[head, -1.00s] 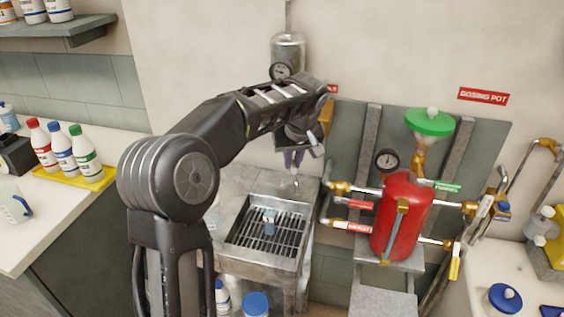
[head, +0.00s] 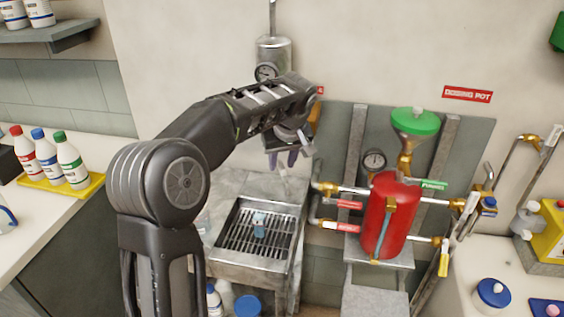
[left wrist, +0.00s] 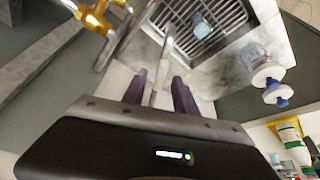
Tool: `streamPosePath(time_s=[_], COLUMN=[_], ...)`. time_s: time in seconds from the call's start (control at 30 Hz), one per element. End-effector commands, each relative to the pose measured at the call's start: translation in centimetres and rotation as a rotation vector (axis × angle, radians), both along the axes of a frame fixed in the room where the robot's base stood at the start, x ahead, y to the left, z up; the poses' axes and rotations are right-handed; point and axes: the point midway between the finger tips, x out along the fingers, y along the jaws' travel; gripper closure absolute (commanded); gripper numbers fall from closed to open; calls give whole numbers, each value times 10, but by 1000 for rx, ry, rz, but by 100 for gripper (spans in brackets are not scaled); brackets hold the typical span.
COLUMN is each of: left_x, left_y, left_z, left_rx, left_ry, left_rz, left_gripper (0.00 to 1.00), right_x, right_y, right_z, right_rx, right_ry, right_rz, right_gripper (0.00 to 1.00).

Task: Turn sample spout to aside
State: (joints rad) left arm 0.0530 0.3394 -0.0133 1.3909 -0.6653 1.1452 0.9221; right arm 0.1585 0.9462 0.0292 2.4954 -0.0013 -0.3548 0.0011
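The sample spout is a thin metal tube above the grated sink (head: 225,262). In the left wrist view the spout (left wrist: 154,88) runs between the two purple fingers of my left gripper (left wrist: 160,90), with a visible gap to each finger. The left gripper (head: 283,160) is open in the head view, and the arm hides most of the spout there. A small clear, blue-topped bottle (head: 260,224) stands on the grate; it also shows in the left wrist view (left wrist: 200,22). My right gripper is out of view.
A red dosing pot (head: 388,215) with a green funnel (head: 415,122), brass valves and a gauge (head: 374,161) stands right of the sink. A metal cylinder with a gauge (head: 267,72) hangs behind my arm. Bottles in a yellow tray (head: 62,200) stand left.

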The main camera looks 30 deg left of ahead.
Motion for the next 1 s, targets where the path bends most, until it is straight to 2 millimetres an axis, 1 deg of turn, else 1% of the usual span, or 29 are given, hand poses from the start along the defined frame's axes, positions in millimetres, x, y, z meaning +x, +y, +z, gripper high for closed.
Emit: streamPosePath(time_s=[0.17,0.4,0.5,0.6,0.8,0.87,0.93,0.97,1.0], left_x=[-5,-15,-17,-19,-19,-19,-21,-24,-29], left_y=[-7,-18,-21,-21,-21,-21,-14,-7,5], left_z=[20,56,65,68,68,68,67,68,71], left_rx=[0,1,0,0,-1,0,0,0,0], left_ry=[-5,-4,-3,-2,-1,0,0,-2,-9], left_rz=[-2,-2,-2,-1,0,1,14,27,52], left_gripper=[65,65,65,65,65,70,75,78,81], right_x=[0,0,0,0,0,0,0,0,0], right_y=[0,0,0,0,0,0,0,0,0], right_z=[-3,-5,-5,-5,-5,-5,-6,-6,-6], right_rx=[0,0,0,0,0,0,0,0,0], right_ry=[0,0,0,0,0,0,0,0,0], right_rz=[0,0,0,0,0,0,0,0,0], right_gripper=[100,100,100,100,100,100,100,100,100])
